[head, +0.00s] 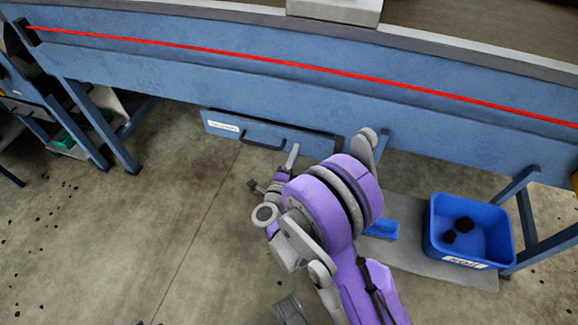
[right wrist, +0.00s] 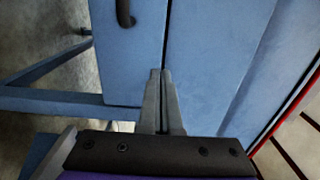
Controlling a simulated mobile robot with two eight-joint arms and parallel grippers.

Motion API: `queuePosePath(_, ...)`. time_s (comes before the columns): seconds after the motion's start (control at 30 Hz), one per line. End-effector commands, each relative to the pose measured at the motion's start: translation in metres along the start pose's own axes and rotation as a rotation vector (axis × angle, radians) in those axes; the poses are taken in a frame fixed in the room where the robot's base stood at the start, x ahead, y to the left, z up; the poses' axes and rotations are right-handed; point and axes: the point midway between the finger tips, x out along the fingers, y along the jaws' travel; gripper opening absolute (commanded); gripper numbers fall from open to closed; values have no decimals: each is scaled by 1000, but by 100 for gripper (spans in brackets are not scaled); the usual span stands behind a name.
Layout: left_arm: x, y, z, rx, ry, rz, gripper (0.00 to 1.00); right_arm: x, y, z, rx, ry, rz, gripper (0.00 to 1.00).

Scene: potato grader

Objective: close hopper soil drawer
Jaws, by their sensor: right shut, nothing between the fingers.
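The soil drawer (head: 225,128) is a blue panel with a white label and a dark bar handle, low under the blue hopper beam. My arm covers part of its right side. The drawer front (right wrist: 125,75) also shows in the right wrist view, with its black handle at the top and a thin dark gap beside the neighbouring blue panel. My right gripper (head: 293,152) is shut and empty, its fingertips at the drawer's lower edge right of the handle. In the right wrist view the fingertips (right wrist: 161,72) overlap the gap; contact is unclear. My left gripper is out of view.
A blue bin (head: 433,240) with dark lumps stands at the right on a grey mat, beside a small blue object (head: 382,229). Blue machine legs (head: 118,140) stand at the left. The concrete floor at left centre is mostly clear, with dark crumbs farther left.

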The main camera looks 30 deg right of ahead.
Motion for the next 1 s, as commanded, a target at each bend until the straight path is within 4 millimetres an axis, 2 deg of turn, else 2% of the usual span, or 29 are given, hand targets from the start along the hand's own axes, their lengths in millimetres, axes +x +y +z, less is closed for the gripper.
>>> queuePosePath(0.1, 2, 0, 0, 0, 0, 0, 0, 23, 0, -1, -1, 4, -1, 0)
queuePosePath(0.3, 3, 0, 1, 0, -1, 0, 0, 44, 0, 0, 0, 1, 0, 0)
queuePosePath(0.77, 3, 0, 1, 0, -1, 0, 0, 50, 0, 0, 0, 1, 0, 0)
queuePosePath(1.0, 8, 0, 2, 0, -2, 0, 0, 75, 1, -1, -1, 2, 0, 0)
